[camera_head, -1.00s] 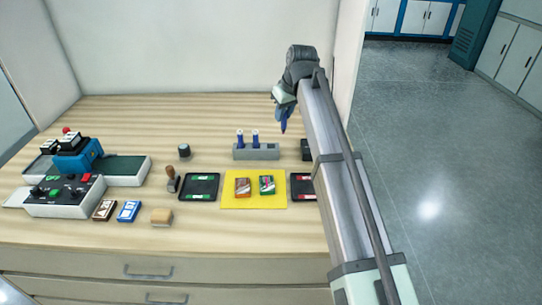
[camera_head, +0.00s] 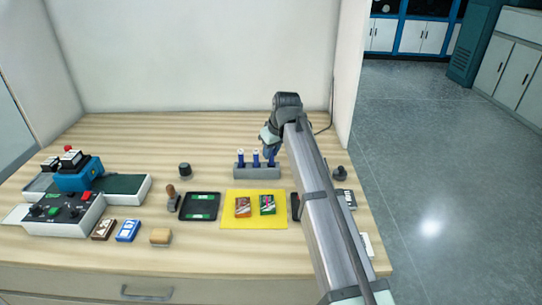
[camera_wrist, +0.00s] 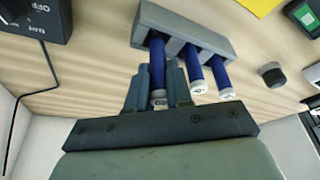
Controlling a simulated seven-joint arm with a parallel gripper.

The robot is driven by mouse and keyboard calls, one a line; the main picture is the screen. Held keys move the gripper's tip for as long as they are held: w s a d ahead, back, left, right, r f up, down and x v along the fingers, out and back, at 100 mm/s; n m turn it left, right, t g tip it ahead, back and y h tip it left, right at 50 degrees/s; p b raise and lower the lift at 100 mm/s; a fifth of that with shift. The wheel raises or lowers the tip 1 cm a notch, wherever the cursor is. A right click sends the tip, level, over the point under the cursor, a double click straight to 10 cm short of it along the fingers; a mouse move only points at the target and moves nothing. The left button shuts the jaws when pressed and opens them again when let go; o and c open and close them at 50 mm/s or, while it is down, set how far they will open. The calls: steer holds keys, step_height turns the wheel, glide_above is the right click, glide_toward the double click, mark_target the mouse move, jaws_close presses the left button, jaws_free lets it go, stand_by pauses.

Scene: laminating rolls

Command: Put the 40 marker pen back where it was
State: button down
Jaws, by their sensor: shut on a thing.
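A grey pen rack (camera_head: 243,172) stands toward the back of the wooden table. Two blue marker pens (camera_head: 241,158) with white ends stand upright in it, side by side. My gripper (camera_head: 270,143) is over the rack's right end, shut on a third blue marker pen (camera_head: 271,154). In the wrist view, this pen (camera_wrist: 157,62) is between my fingers (camera_wrist: 158,80), in line with the two others, its far end at the rack's end slot (camera_wrist: 150,36). How deep it sits is hidden. The numbers on the pen ends are too small to read.
A yellow mat (camera_head: 240,222) with two small packets lies in front of the rack, beside a black tray (camera_head: 200,206). A dark knob (camera_head: 185,170) stands left of the rack. A blue machine (camera_head: 78,175) is at the far left. A dark box (camera_wrist: 32,20) is near the rack in the wrist view.

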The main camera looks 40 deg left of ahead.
steer(key=shift+f, duration=0.95)
steer(key=shift+f, duration=0.1)
steer(key=c, duration=1.3)
jaws_free()
steer(key=v, duration=1.2)
